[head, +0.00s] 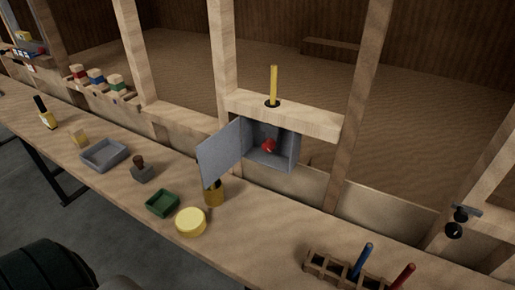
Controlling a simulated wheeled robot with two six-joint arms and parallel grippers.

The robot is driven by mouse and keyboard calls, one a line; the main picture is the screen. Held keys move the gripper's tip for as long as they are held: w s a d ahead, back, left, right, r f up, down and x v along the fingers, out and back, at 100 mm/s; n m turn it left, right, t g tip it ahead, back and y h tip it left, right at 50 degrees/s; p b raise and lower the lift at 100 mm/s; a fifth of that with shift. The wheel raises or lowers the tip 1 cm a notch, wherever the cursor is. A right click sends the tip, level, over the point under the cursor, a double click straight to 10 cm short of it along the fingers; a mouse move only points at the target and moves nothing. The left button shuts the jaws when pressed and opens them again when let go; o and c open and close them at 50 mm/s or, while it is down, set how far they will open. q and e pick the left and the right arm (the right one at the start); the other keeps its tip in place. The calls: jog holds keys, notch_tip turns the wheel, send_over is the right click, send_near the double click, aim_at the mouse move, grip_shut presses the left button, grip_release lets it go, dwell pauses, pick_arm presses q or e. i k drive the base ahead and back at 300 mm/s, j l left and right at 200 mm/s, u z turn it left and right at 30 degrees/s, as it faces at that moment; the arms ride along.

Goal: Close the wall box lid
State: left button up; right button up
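The grey wall box (287,150) hangs below a short wooden crossbeam, above the back of the workbench. Its grey lid (221,152) stands open, swung out to the left. A red round thing (269,145) shows inside the box. Neither of my grippers is in the head view, so I cannot see whether they are open or shut.
The long workbench (255,232) holds a yellow round tin (191,221), a green tray (162,203), a grey tray (105,154) and a brass-coloured cylinder (214,194) below the lid. A wooden rack (322,266) with screwdriver-like tools stands front right. Wooden posts flank the box.

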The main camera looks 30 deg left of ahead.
aim_at(219, 152)
jog(key=j+z, duration=0.25)
jog(key=j, duration=0.3)
jog(key=j+z, duration=0.25)
jog(key=j, duration=0.3)
jog(key=j+z, duration=0.2)
jog(key=j, duration=0.3)
jog(key=k+j+z, duration=0.25)
jog(key=j, duration=0.25)
jog(key=k+j, duration=0.1)
jog(key=j, duration=0.45)
jog(key=k+j, duration=0.1)
jog(key=j, duration=0.5)
